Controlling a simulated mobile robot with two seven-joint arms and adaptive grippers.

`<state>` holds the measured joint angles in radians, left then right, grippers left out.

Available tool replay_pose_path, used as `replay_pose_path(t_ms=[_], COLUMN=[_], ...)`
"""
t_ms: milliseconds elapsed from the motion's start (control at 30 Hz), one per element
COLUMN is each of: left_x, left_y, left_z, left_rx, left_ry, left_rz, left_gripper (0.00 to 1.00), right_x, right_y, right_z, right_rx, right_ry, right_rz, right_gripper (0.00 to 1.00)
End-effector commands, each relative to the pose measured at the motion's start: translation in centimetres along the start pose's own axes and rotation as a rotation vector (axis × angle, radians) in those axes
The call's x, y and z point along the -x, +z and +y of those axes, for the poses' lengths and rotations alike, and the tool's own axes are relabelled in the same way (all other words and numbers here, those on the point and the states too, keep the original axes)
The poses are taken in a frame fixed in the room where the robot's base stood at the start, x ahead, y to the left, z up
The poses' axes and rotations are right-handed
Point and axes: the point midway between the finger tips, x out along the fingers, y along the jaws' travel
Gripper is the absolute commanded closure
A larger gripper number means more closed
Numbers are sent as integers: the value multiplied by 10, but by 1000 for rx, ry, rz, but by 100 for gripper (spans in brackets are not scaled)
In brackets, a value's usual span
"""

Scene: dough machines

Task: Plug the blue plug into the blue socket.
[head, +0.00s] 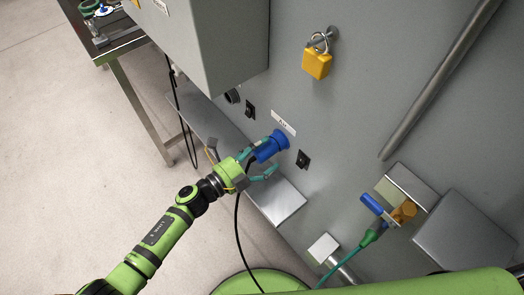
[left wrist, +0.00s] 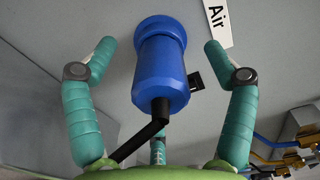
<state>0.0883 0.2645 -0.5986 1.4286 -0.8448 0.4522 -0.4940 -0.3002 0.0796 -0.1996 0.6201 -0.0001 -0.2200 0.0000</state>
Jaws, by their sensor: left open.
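The blue plug (head: 265,152) points up toward the grey machine panel, with a black cable hanging from its rear. Its front meets the blue socket (head: 281,138) below the "Air" label, and the two look in line and touching. In the left wrist view the plug (left wrist: 160,82) is in the middle, with the wider blue socket (left wrist: 160,30) at its front; how deep it sits cannot be told. My left gripper (head: 268,156) is open, its teal fingers spread on both sides of the plug, with visible gaps in the left wrist view (left wrist: 160,50). My right gripper is out of view.
A yellow padlock (head: 317,63) hangs above the socket. A grey box (head: 225,45) juts out at upper left. A blue-handled valve (head: 372,204) with a green hose fitting (head: 372,236) is at lower right. A metal ledge (head: 283,203) runs below. Floor is clear at left.

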Motion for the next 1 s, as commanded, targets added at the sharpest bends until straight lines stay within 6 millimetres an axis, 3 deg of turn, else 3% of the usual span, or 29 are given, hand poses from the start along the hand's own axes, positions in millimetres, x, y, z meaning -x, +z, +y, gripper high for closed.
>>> replay_pose_path(t_ms=[1000], left_x=[25], left_y=[0], left_z=[0], left_rx=[-1], left_ry=[-1], left_rz=[0], left_gripper=[16], right_x=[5], right_y=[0], right_z=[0], right_rx=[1], right_ry=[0], right_rz=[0], right_gripper=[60])
